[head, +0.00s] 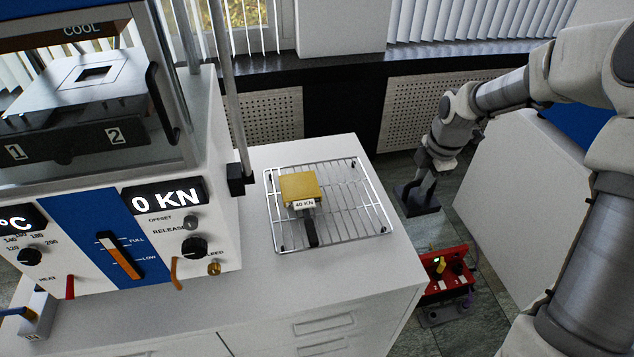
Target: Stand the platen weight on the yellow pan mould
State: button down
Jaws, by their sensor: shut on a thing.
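The yellow pan mould (299,187) sits on a wire rack (376,222) on the white cabinet top. It has a "40 KN" tag on its front and a dark handle towards me. Its top is bare. My gripper (427,178) points down, to the right of the rack and past the cabinet's edge. It is shut on a dark, flat-based block, the platen weight (418,205), which hangs upright over the floor, apart from the mould. The fingers are small and dark here, so their grip is hard to make out.
The white press (170,215), reading "0 KN", stands left of the rack, with a metal post (230,90) close by. A red box (446,272) with small fittings is low beside the cabinet (290,310). A white cabinet (525,190) is at right.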

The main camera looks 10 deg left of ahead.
aim_at(418, 209)
jog(key=shift+r, duration=0.1)
dwell(0.4)
jog(key=m, duration=0.1)
jog(key=s+f+m, duration=0.1)
jog(key=m, duration=0.1)
jog(key=s+m+h, duration=0.1)
jog(key=m, duration=0.1)
jog(key=shift+a+f, duration=0.1)
jog(key=shift+f, duration=0.2)
jog(key=m, duration=0.2)
jog(key=s+f+m, duration=0.1)
jog(key=m, duration=0.1)
jog(key=s+m+h, duration=0.1)
jog(key=m, duration=0.1)
jog(key=shift+s+f, duration=0.25)
jog(key=shift+f, duration=0.05)
jog(key=s+m, duration=0.1)
jog(key=m, duration=0.3)
jog(key=s+f+m+g, duration=0.1)
jog(key=s+m, duration=0.1)
jog(key=m, duration=0.1)
jog(key=s+f+m+g+h, duration=0.1)
jog(key=m, duration=0.3)
jog(key=shift+s+d+f+m, duration=0.15)
jog(key=shift+d+f+m, duration=0.05)
jog(key=shift+m, duration=0.1)
